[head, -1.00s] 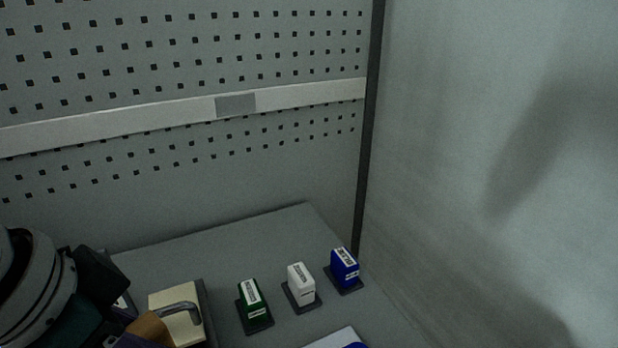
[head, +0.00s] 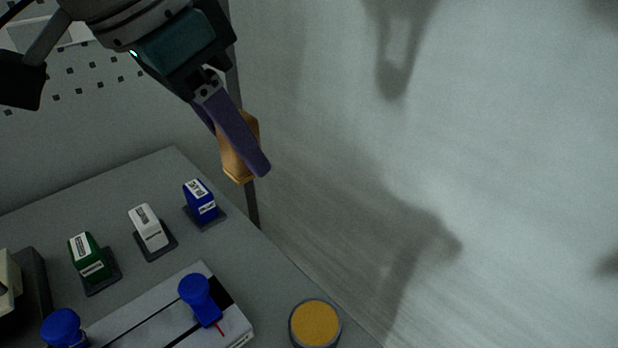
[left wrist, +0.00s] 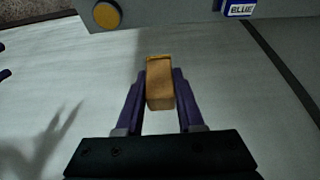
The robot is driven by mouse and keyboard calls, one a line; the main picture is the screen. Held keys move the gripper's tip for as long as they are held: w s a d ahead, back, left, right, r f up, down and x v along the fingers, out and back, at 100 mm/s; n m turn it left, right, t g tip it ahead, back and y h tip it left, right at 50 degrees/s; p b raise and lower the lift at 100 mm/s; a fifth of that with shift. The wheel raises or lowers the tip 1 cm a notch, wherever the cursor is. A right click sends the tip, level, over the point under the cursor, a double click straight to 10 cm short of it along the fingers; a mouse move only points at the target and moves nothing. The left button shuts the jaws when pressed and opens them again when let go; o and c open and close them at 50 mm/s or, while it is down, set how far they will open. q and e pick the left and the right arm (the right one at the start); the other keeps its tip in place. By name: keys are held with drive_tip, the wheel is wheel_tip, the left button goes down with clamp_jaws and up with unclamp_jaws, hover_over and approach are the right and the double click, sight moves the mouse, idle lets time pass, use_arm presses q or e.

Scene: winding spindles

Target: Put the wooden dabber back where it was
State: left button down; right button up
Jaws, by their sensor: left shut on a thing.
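The wooden dabber (head: 238,160) is a tan-brown block held in my left gripper (head: 240,148). The gripper is shut on it, high up near the right end of the bench, with the arm coming in from the upper left. In the left wrist view the dabber (left wrist: 160,84) sits between the two purple fingers of the gripper (left wrist: 160,92). The fingers partly cover the dabber in the head view. It hangs clear of the bench.
Green (head: 91,260), white (head: 148,228) and blue (head: 200,202) labelled blocks stand on dark bases on the bench (head: 130,185). A grey plate with blue knobs (head: 197,290) lies in front. A round pot with an ochre top (head: 315,323) stands near the right edge.

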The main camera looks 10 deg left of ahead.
use_arm(q)
drive_tip(key=b, duration=0.2)
hover_over(269, 268)
drive_tip(key=s, duration=0.1)
drive_tip(key=f, duration=0.8)
drive_tip(key=a+f, duration=0.1)
drive_tip(key=f, duration=0.3)
drive_tip(key=shift+s+f, duration=0.1)
drive_tip(key=shift+f, duration=0.2)
drive_tip(key=shift+f+b, duration=0.5)
drive_tip(key=shift+f, duration=1.75)
drive_tip(key=shift+f, duration=0.15)
drive_tip(key=c, duration=0.5)
unclamp_jaws()
